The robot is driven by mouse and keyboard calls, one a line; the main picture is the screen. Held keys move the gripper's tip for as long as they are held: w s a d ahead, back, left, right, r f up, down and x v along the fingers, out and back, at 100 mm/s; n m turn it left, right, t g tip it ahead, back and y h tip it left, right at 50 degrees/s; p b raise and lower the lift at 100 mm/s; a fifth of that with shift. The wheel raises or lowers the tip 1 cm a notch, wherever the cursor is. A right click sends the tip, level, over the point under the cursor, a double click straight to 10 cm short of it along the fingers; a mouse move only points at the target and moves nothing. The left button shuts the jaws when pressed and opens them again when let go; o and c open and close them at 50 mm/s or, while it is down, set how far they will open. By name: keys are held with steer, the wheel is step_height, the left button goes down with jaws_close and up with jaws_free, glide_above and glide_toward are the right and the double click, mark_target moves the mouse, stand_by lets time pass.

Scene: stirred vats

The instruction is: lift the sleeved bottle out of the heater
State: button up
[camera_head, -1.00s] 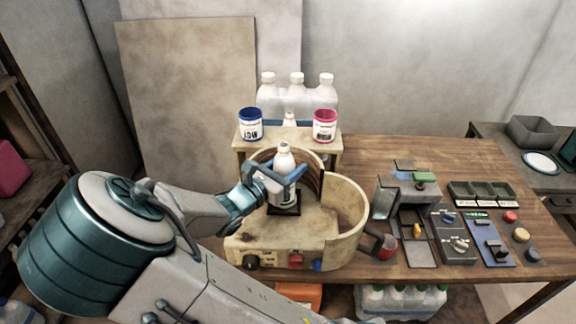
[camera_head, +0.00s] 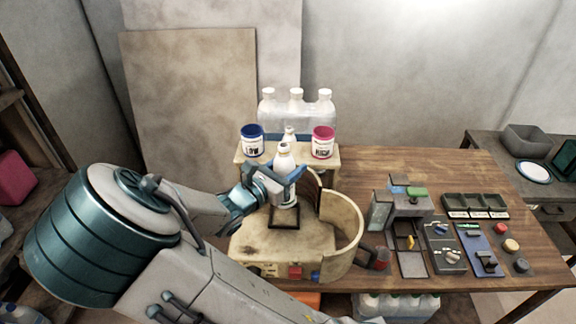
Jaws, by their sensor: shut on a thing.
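The sleeved bottle (camera_head: 283,158), white with a white cap, is upright in my gripper (camera_head: 284,180). The bottle's bottom appears clear of the frame.
Large bottles (camera_head: 296,112) stand farther back.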

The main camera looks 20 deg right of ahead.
mark_target(280, 153)
steer(key=shift+r+p, duration=2.5)
steer(key=shift+r, duration=1.75)
steer(key=s+b, duration=1)
steer(key=s, duration=0.3)
